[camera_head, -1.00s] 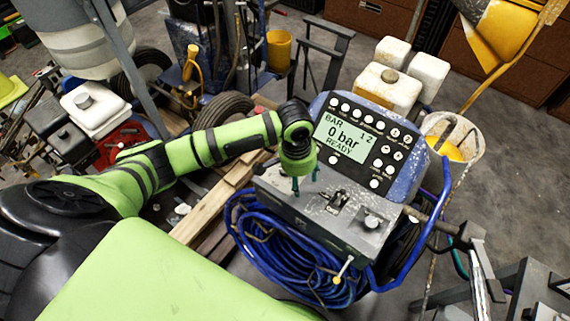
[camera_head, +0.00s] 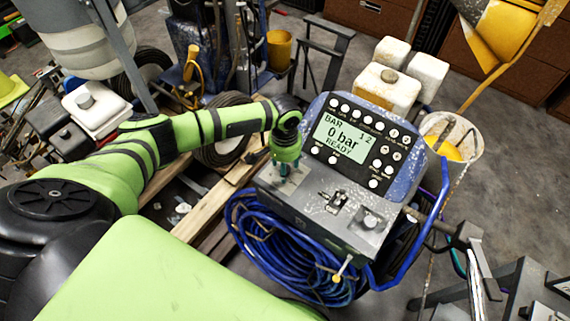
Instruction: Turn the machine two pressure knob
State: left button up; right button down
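The line striper has a grey control box (camera_head: 310,205) under a tilted display panel (camera_head: 350,147) reading "0 bar READY". A pale round knob (camera_head: 370,221) sits at the right of the box top, with a small dark switch (camera_head: 337,200) left of it. My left gripper (camera_head: 287,172) points down over the left end of the box top, beside the panel. Its dark teal fingers are small, and their gap is unclear. It covers that corner, so a knob under it cannot be made out. My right gripper is out of view.
A blue hose coil (camera_head: 275,245) hangs below the box, and a blue tubular frame (camera_head: 432,225) rises at its right. White jugs (camera_head: 388,88) and a paint bucket (camera_head: 452,137) stand behind. Bare floor (camera_head: 520,180) lies to the right.

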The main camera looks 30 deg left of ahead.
pick_arm(q)
grip_shut()
